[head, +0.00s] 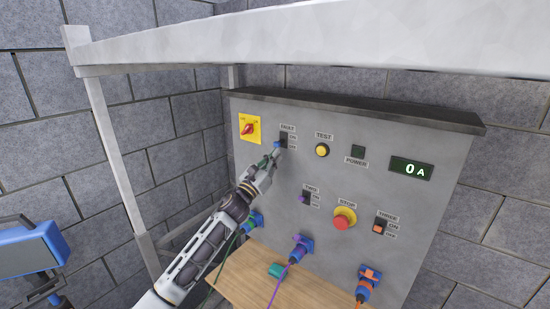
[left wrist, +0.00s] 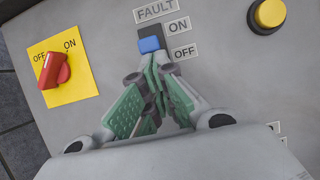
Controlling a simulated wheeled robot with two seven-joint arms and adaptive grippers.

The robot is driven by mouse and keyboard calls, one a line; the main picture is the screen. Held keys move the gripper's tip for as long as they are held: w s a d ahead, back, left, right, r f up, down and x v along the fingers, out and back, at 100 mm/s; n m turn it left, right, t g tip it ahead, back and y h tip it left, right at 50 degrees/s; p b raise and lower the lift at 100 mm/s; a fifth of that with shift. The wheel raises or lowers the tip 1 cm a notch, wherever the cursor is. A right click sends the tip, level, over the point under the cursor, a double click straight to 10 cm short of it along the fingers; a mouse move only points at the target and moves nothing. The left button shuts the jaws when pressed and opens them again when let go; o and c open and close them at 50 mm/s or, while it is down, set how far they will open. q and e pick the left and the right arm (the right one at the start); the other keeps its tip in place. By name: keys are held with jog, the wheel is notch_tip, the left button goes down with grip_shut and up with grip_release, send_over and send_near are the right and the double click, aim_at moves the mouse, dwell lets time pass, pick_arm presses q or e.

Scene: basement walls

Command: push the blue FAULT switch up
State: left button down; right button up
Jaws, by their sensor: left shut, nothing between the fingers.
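The blue FAULT switch (head: 277,145) is at the upper left of the grey control panel (head: 345,150). In the left wrist view the blue rocker (left wrist: 150,44) fills the lower part of its black housing, with dark housing above it. The ON label (left wrist: 178,26) and OFF label (left wrist: 184,52) are to its right. My left gripper (head: 271,156) is shut and empty, its green-padded fingertips (left wrist: 156,64) just below the blue rocker. The tips look very close to its lower edge; contact cannot be told. My right gripper is out of view.
A red knob on a yellow plate (head: 249,129) is left of the switch; a yellow TEST button (head: 322,150) is right. Below are the TWO switch (head: 305,198), red STOP button (head: 342,221) and plugged cables. A white frame beam (head: 300,40) crosses above. A wooden shelf (head: 240,279) juts below.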

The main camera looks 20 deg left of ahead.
pick_arm(q)
jog(key=shift+s+a+r, duration=0.1)
jog(key=shift+s+r, duration=0.15)
jog(key=shift+r, duration=0.25)
jog(key=shift+s+a+r, duration=0.1)
jog(key=shift+s+r, duration=0.15)
jog(key=shift+r, duration=0.2)
